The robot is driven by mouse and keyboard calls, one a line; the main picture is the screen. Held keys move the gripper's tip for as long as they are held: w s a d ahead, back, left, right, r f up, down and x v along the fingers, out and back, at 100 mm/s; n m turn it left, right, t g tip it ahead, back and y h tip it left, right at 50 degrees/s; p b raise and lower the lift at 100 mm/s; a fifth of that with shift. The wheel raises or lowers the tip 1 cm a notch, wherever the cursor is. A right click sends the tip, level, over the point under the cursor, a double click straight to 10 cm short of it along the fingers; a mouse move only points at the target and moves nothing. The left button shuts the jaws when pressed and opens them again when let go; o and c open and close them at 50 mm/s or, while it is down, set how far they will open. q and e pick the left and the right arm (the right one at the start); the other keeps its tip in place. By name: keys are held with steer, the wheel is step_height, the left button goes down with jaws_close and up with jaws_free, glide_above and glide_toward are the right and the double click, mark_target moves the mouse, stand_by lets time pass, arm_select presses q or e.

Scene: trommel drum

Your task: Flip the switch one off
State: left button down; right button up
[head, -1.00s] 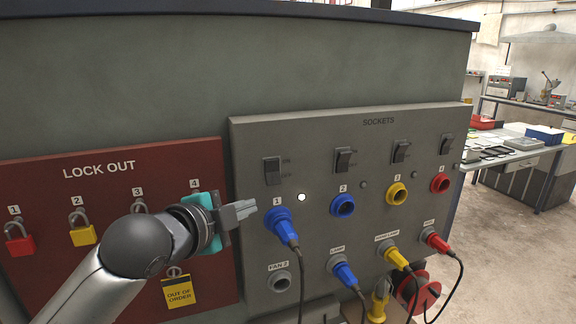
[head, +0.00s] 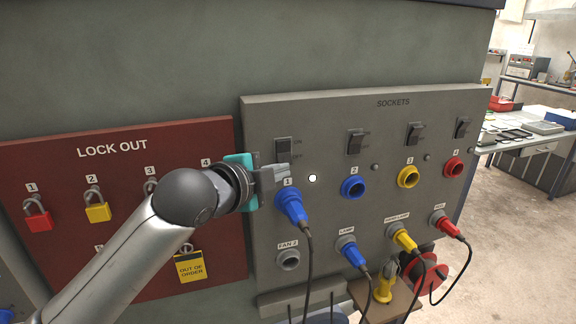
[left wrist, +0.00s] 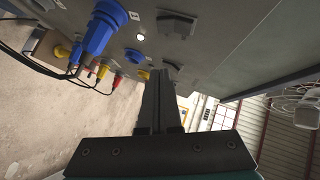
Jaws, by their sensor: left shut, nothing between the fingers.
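Switch one (head: 283,148) is a dark rocker on the grey sockets panel (head: 330,115), above the blue plug in socket 1 (head: 291,207). A lit white indicator lamp (head: 312,178) is to its lower right. My left gripper (head: 284,174) is shut and empty, its fingertips just below switch one, in front of the panel and above the blue plug. I cannot tell if the tips touch anything. In the left wrist view the shut fingers (left wrist: 165,75) point toward the panel, with the switch (left wrist: 177,24) beyond their tips. My right gripper does not show.
The red lock out board (head: 120,170) with padlocks is at the left. Several more switches, sockets and cabled plugs (head: 350,253) are on the panel to the right. A workbench (head: 540,135) stands behind at the right, with open floor before it.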

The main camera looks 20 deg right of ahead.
mark_target(284, 152)
arm_select(q)
steer(key=w+d+f, duration=0.3)
steer(key=w+d, duration=0.1)
steer(key=w, duration=0.3)
steer(key=shift+w+f+p, duration=0.15)
steer(key=shift+w+p, duration=0.05)
steer(key=shift+p, duration=0.2)
steer(key=f+m+t+b, duration=0.1)
steer(key=b, duration=0.2)
steer(key=w+f+m+t+h+b, duration=0.1)
steer(key=m+t+b, duration=0.1)
steer(key=b, duration=0.1)
steer(key=shift+a+h+b, duration=0.1)
steer(key=shift+h+b, duration=0.2)
steer(key=shift+b, duration=0.05)
steer(key=shift+r, duration=0.2)
